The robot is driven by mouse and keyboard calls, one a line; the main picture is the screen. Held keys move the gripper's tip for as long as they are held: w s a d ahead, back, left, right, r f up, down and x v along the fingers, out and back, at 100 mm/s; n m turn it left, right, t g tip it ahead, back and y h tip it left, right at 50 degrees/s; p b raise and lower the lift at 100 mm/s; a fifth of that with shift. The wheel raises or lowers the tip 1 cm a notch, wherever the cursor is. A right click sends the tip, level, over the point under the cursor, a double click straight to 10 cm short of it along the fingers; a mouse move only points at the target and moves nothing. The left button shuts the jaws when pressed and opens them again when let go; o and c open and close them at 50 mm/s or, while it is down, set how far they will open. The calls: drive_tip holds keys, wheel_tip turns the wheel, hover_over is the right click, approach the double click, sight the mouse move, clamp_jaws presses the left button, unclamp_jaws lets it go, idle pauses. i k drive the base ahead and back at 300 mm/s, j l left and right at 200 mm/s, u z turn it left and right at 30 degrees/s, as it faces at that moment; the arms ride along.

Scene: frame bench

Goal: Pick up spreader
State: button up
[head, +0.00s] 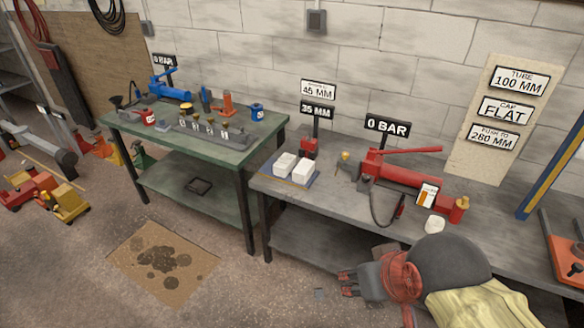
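No item is labelled as the spreader, so I cannot tell for sure which one it is. A small red tool (309,147) stands upright on the grey bench, below signs reading 45 MM and 35 MM; it may be the spreader. An orange-red tool (228,104) stands on the green table. My gripper (344,283), with reddish fingers, is low in front of the grey bench, below its top and apart from these tools. I see nothing held in it, but its finger gap is too small to read.
The grey bench (346,206) also holds white blocks (294,168), a red pump (395,172) with a hose, and a small brass-topped piece (345,157). The green table (187,150) is crowded. A stained cardboard sheet (197,264) lies on the floor; yellow and red jacks stand left.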

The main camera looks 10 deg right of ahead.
sight(308, 144)
drive_tip(key=i+j+z, duration=0.1)
drive_tip(key=i, duration=0.45)
drive_tip(key=i+j+z, duration=0.1)
drive_tip(key=i+j, duration=0.3)
drive_tip(key=i, duration=0.15)
drive_tip(key=i+j+z, duration=0.1)
drive_tip(key=i+j, duration=0.2)
drive_tip(key=i, duration=0.25)
drive_tip(key=i+j+z, duration=0.15)
drive_tip(key=i+j, duration=0.2)
drive_tip(key=i, duration=0.2)
